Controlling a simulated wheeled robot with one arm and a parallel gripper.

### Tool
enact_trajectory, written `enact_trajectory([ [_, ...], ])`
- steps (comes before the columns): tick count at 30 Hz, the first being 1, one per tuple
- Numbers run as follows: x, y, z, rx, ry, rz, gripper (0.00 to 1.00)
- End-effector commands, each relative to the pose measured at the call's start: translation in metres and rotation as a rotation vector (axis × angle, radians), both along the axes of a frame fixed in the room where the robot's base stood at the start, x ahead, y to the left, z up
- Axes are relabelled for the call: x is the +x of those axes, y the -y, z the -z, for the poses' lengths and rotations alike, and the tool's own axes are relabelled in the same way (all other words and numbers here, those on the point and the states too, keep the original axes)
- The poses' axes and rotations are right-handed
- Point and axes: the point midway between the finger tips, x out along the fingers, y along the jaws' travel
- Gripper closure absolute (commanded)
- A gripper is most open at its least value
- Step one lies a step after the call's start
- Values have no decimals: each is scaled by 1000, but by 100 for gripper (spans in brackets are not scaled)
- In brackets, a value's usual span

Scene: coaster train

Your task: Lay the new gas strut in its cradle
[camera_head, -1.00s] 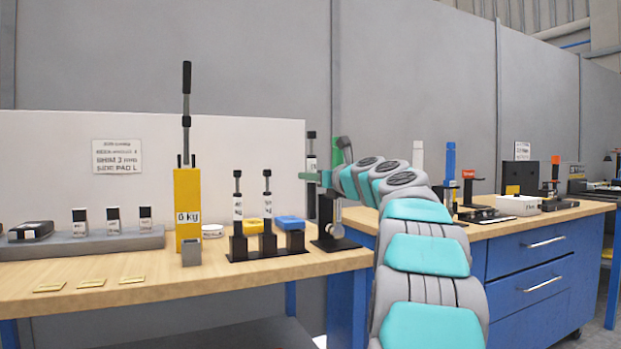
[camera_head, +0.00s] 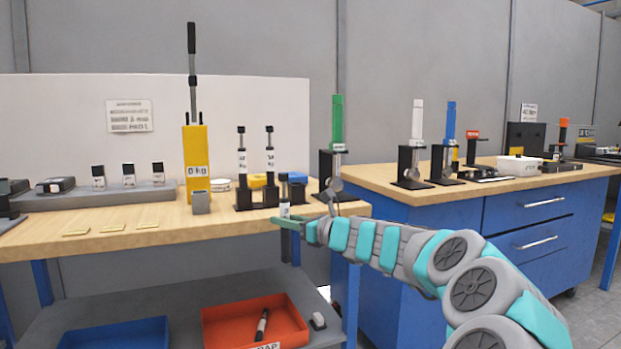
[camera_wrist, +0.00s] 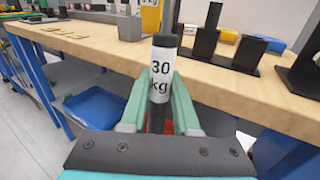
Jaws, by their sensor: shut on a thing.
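My gripper (camera_head: 285,222) is shut on a gas strut (camera_head: 284,205), holding it upright at the bench's front edge. In the wrist view the strut (camera_wrist: 160,75) has a black top and a white "30 kg" label, between my green fingers (camera_wrist: 156,112); its lower part is partly hidden. A black stand (camera_head: 256,203) on the bench behind has upright posts, with two labelled struts (camera_head: 242,165) (camera_head: 270,160) showing upright there. The stand also shows in the wrist view (camera_wrist: 231,62). I cannot tell for sure which holder is the cradle.
The wooden bench (camera_head: 150,233) carries a yellow tester (camera_head: 196,165), brass plates and a green-topped clamp stand (camera_head: 337,125). Below are a blue bin (camera_head: 115,335) and a red bin (camera_head: 250,320) with a dark cylinder inside. A blue cabinet (camera_head: 420,240) stands right. Floor beside it is clear.

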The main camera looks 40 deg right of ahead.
Motion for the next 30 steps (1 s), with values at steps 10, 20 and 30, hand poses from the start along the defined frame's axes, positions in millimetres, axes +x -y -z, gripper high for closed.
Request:
enact_trajectory([
  [10,6,-124,147,8,7,-308,100],
  [20,6,-215,269,6,19,-544,100],
  [30,0,-261,331,9,26,-669,100],
])
